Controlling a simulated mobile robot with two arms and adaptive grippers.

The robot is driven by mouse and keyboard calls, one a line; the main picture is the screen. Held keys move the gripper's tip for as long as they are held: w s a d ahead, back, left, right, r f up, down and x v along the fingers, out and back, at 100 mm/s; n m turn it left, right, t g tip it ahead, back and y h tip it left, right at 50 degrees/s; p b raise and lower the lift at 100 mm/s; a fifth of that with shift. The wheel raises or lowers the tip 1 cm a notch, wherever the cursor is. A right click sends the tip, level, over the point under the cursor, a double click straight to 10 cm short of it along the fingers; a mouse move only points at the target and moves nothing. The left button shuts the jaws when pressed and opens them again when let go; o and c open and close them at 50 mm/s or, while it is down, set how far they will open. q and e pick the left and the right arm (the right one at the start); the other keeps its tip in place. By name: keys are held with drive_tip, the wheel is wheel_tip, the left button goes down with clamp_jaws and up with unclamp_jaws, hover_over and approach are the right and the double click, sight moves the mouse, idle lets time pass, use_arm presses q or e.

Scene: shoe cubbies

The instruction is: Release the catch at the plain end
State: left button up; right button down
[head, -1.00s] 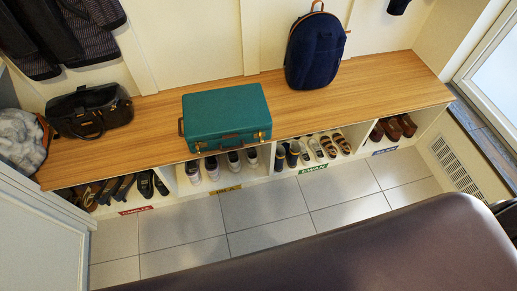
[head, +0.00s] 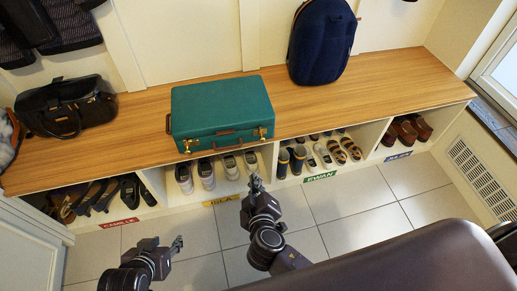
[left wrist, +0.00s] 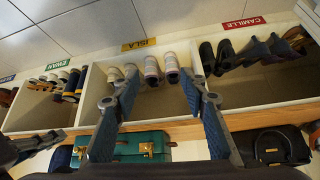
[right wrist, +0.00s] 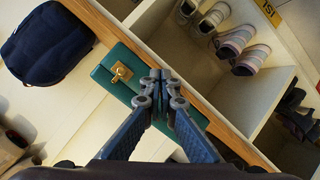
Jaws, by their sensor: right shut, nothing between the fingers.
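The teal suitcase (head: 222,108) lies on the wooden bench with two brass catches on its front and a carrying handle (head: 224,133) between them. Its left end bears another handle (head: 168,124); no handle shows on its right end, the plain one. The catch near that end (head: 262,132) also shows in the right wrist view (right wrist: 121,72). My right gripper (head: 256,182) is shut and empty, in front of and below that catch, apart from it. My left gripper (head: 178,243) is open and empty, low over the floor; its spread fingers show in the left wrist view (left wrist: 157,95).
A black bag (head: 68,106) stands left of the suitcase and a navy backpack (head: 321,42) to its right on the bench (head: 400,84). Cubbies with shoes and name labels lie below the bench edge. A brown padded seat (head: 400,262) fills the lower right.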

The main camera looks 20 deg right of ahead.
sight(261, 134)
use_arm(q)
drive_tip(key=shift+t, duration=0.5)
wheel_tip(261, 134, up, 6)
drive_tip(key=b, duration=0.2)
drive_tip(key=shift+w+f+b, duration=0.1)
drive_tip(key=shift+w+b, duration=0.05)
drive_tip(key=shift+b, duration=0.2)
use_arm(e)
wheel_tip(261, 134, up, 9)
drive_tip(key=w+m+t+h, duration=0.1)
drive_tip(key=t, duration=0.2)
drive_tip(key=shift+w, duration=0.3)
